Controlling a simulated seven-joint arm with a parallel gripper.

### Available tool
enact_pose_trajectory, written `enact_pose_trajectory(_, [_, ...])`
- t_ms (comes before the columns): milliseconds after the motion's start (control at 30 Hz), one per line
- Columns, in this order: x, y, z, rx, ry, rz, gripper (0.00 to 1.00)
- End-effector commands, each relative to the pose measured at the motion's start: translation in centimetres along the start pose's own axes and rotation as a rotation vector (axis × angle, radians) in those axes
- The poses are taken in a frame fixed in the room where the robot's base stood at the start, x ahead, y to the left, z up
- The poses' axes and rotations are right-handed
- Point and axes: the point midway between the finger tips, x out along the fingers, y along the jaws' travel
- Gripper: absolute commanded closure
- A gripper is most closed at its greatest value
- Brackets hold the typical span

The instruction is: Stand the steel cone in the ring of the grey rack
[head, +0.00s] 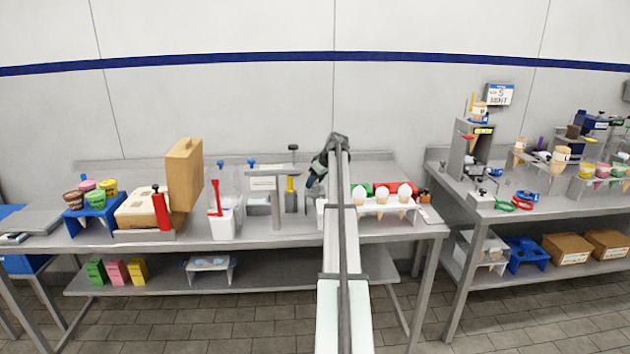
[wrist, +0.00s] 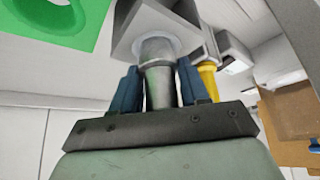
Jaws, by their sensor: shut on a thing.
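My gripper (wrist: 158,76) has its two dark blue fingers closed on the sides of the steel cone (wrist: 160,88), which shows as a grey metal body between them in the wrist view. The cone's far end meets a pale round opening in a grey block (wrist: 128,32), which looks like part of the grey rack. I cannot tell how deep the cone sits in it or whether it is seated. In the head view my gripper (head: 316,183) is low over the middle of the left bench, partly behind my arm. The cone cannot be made out there.
A yellow piece (wrist: 208,80) stands close beside the cone, and a green panel (wrist: 60,22) is at the upper left. In the head view, a grey T-shaped stand (head: 275,203) is left of my gripper and a white cone holder (head: 385,209) is to its right.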

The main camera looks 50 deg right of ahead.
Motion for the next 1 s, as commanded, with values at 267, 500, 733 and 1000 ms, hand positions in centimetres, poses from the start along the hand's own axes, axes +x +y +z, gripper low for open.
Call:
enact_pose_trajectory(267, [0.21, 0.01, 0.12, 0.000, 0.001, 0.000, 0.99])
enact_pose_trajectory(500, [0.20, 0.01, 0.10, 0.000, 0.001, 0.001, 0.45])
enact_pose_trajectory(733, [0.20, 0.01, 0.12, 0.000, 0.001, 0.001, 0.26])
enact_pose_trajectory(1000, [0.03, 0.00, 0.14, 0.000, 0.000, 0.001, 0.26])
